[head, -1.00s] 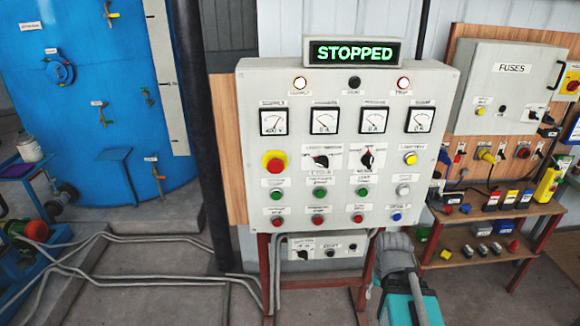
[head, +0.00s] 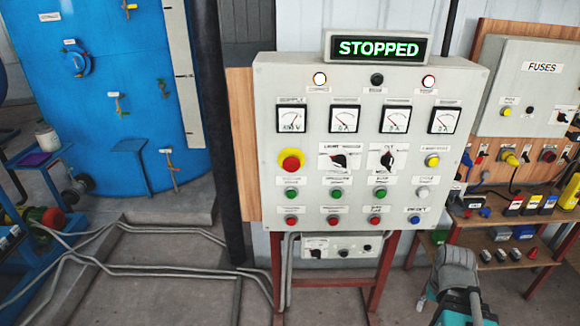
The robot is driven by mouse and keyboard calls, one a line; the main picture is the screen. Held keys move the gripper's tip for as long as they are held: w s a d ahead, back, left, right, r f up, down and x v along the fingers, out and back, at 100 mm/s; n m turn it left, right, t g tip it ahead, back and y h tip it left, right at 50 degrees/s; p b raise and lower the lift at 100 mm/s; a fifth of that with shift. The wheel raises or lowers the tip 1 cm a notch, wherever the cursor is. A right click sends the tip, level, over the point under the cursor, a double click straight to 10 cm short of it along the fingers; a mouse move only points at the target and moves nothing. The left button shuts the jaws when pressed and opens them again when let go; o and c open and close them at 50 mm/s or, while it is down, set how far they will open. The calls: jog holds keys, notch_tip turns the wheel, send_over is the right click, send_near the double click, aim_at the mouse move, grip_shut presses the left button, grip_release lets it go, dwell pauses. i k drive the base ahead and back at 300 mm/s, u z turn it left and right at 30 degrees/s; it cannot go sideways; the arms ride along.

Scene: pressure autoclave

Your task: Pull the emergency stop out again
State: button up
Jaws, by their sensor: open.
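The emergency stop (head: 291,161) is a red mushroom button on a round yellow base, at the left of the grey control panel (head: 262,110). I cannot tell from this angle how far in the red head sits. The sign (head: 381,48) on top of the panel reads STOPPED in green. The left and right lamps under it look lit, the middle one dark. My gripper is not recognisable in view, and nothing touches the button. A grey and teal part, seemingly of my arm, shows low at the right, well below and away from the button.
Green, red, white and blue buttons (head: 333,221) and two black selectors (head: 338,161) sit close to the emergency stop. A black post (head: 212,140) stands left of the panel. Pipes (head: 170,270) run along the floor. A shelf bench (head: 500,228) stands at the right.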

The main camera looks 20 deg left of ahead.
aim_at(291, 164)
jog(key=k, duration=1.6)
jog(key=u, duration=0.7)
jog(key=i, duration=1)
